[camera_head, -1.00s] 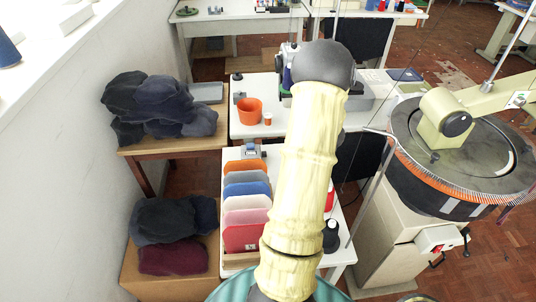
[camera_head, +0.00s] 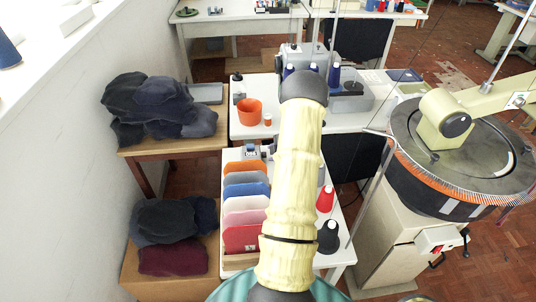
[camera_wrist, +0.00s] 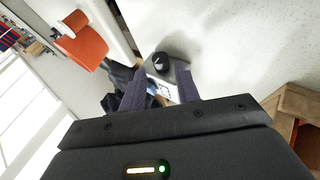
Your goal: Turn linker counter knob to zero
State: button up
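The counter is a small grey box (camera_head: 251,152) with a pale display, standing at the back of the near white table in the head view. In the wrist view its round black knob (camera_wrist: 161,62) with a light pointer mark shows just beyond my fingertips, and part of its display face (camera_wrist: 164,90) shows between the fingers. My gripper (camera_wrist: 160,88) is open, with its two dark fingers apart and nothing held between them. The knob appears apart from the fingers. In the head view my gripper is mostly hidden by my arm.
Coloured panels (camera_head: 246,205) stand in a row in front of the counter. A red cone (camera_head: 325,198) and a black cone (camera_head: 328,237) stand to the right. An orange pot (camera_head: 249,111) is on the table behind. A round linking machine (camera_head: 462,150) stands at the right.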

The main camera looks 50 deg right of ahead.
aim_at(264, 155)
jog(key=x, duration=0.4)
grip_shut()
